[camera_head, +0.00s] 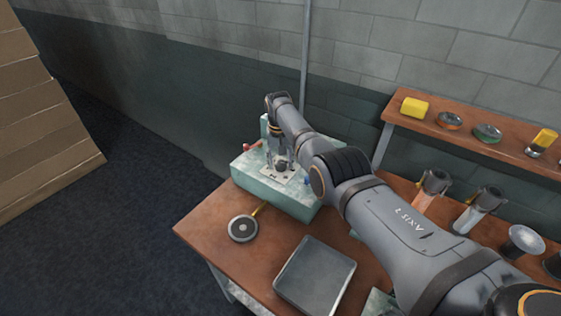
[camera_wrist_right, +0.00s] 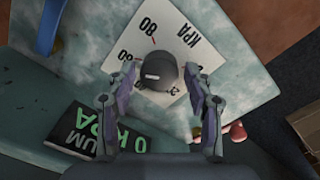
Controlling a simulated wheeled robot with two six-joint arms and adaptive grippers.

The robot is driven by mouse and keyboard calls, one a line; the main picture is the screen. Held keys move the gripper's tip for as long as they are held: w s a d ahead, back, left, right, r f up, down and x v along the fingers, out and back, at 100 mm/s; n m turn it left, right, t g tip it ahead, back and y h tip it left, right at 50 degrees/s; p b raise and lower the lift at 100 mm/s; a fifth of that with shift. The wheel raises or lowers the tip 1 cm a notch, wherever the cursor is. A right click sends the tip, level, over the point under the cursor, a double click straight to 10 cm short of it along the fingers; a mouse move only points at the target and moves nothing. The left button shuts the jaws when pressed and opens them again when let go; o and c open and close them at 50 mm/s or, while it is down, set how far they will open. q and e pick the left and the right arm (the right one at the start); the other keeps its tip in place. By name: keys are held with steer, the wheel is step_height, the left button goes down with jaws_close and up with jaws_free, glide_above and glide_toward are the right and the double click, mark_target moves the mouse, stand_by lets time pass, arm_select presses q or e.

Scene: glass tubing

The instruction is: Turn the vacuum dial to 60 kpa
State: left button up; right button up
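The dark vacuum dial knob (camera_wrist_right: 159,68) sits on a white scale plate (camera_wrist_right: 185,42) printed with numbers and KPA; an 80 shows on it, other marks are partly covered. The plate also shows in the head view (camera_head: 290,179), on top of a pale green box (camera_head: 300,207). My right gripper (camera_wrist_right: 160,70) is over the dial, one finger on each side of the knob, with a gap appearing on both sides. A dark display (camera_wrist_right: 97,128) with green text reads partly "UM" and "0 KPA"; the rest is cut off or hidden. My left gripper is out of view.
A round dark disc (camera_head: 242,228) and a grey tray (camera_head: 314,273) lie on the wooden table (camera_head: 205,231). A raised shelf (camera_head: 484,147) with a yellow block (camera_head: 414,107) stands right. Red fittings (camera_head: 247,146) stick out beside the box.

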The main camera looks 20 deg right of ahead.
mark_target(279, 163)
steer(key=shift+o, duration=0.2)
step_height(279, 163, up, 12)
steer(key=shift+a, duration=0.2)
stand_by(0.4)
